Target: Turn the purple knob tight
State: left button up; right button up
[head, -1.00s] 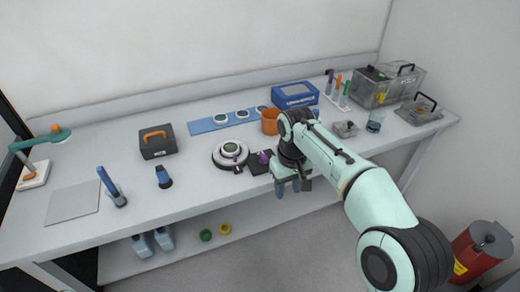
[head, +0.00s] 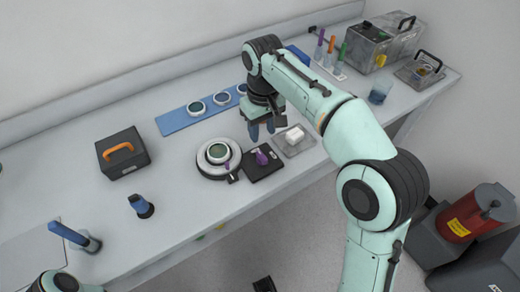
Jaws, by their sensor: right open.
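A purple knob (head: 262,157) sits on a small black block (head: 264,170) near the table's front edge. Just left of it stands a round white stage (head: 207,168) with a dark base, holding a green-topped disc (head: 217,152); a smaller purple part (head: 228,164) shows at the stage's right side. My right gripper (head: 263,131) points down, open and empty, above the table behind the knob and apart from it. Part of my left arm shows at the bottom left corner; its gripper is out of view.
A clear tray with a white block (head: 294,134) lies right of the knob. A blue strip (head: 180,121) with several discs lies behind the stage. A black case (head: 122,154) with an orange handle stands left. Bare table lies between the case and the stage.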

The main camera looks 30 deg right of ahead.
aim_at(262, 156)
notch_tip(262, 156, down, 11)
jog(key=shift+w+r+b, duration=0.1)
jog(key=shift+r+b, duration=0.1)
jog(key=shift+b, duration=1)
pick_arm(q)
jog(key=shift+w+f+t, duration=0.15)
jog(key=shift+w+f, duration=0.15)
jog(key=shift+f, duration=0.25)
jog(key=shift+w+f+t, duration=0.15)
jog(key=shift+w+f, duration=0.1)
jog(key=shift+f, duration=0.3)
pick_arm(e)
grip_shut()
